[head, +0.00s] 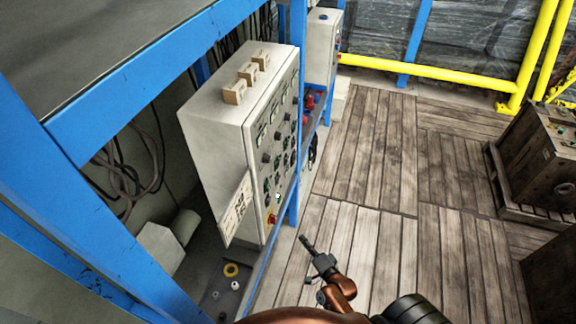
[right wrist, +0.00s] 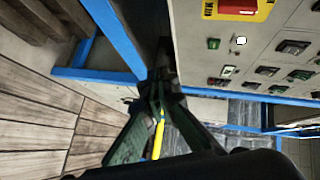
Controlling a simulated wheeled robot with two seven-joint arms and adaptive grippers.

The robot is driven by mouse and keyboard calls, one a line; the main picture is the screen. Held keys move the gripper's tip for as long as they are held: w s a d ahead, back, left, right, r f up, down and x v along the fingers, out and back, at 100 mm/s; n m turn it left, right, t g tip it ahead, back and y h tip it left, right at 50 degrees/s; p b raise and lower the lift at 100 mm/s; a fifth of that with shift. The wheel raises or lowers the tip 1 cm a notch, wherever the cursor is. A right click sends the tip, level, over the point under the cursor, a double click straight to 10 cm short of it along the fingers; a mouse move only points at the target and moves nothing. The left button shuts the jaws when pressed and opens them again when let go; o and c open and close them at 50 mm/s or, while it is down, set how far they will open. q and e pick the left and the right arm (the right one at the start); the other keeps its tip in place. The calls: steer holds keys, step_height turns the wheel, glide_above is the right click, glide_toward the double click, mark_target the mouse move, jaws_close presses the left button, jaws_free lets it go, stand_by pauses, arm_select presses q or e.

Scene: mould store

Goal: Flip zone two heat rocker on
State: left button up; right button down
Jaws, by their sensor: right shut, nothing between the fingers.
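The light grey control cabinet (head: 212,122) stands in the blue frame, its front panel carrying rows of switches, dials and small displays. In the right wrist view the panel (right wrist: 200,12) fills the upper right, with several dark rocker-like switches (right wrist: 292,47), a green button (right wrist: 213,43) and a white one (right wrist: 238,41). Labels are too small to read, so I cannot tell which is the zone two heat rocker. My right gripper (head: 305,241) is shut and empty, right of the panel's lower edge and apart from it; its fingertips (right wrist: 162,76) show beside the panel. My left gripper is out of view.
A red stop button on a yellow plate (right wrist: 262,8) sits near the panel's corner. Blue frame posts (head: 299,110) stand close to the panel. The wooden floor (head: 370,150) to the right is clear up to a dark crate (head: 540,150) and yellow railing (head: 430,73).

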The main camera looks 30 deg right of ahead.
step_height(320, 180, up, 17)
steer(key=w+d+m+t+p, duration=0.1)
steer(key=w+m+t, duration=0.1)
steer(key=m+t, duration=0.15)
steer(key=m+t+h, duration=0.1)
steer(key=m+t, duration=0.1)
steer(key=m, duration=0.1)
glide_toward(278, 164)
steer(key=s+d+f, duration=0.2)
steer(key=s+d, duration=0.2)
steer(key=s, duration=0.2)
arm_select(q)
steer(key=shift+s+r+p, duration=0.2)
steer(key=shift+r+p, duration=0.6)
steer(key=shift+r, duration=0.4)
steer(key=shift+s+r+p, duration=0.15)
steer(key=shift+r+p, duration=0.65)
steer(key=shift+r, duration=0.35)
arm_select(e)
steer(key=a+x, duration=0.2)
steer(key=x, duration=1.1)
steer(key=shift+w+a+r, duration=0.2)
steer(key=shift+w+a, duration=0.05)
steer(key=shift+w, duration=0.05)
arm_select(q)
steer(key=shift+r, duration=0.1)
arm_select(e)
steer(key=shift+a+r+g, duration=0.1)
steer(key=shift+g, duration=0.15)
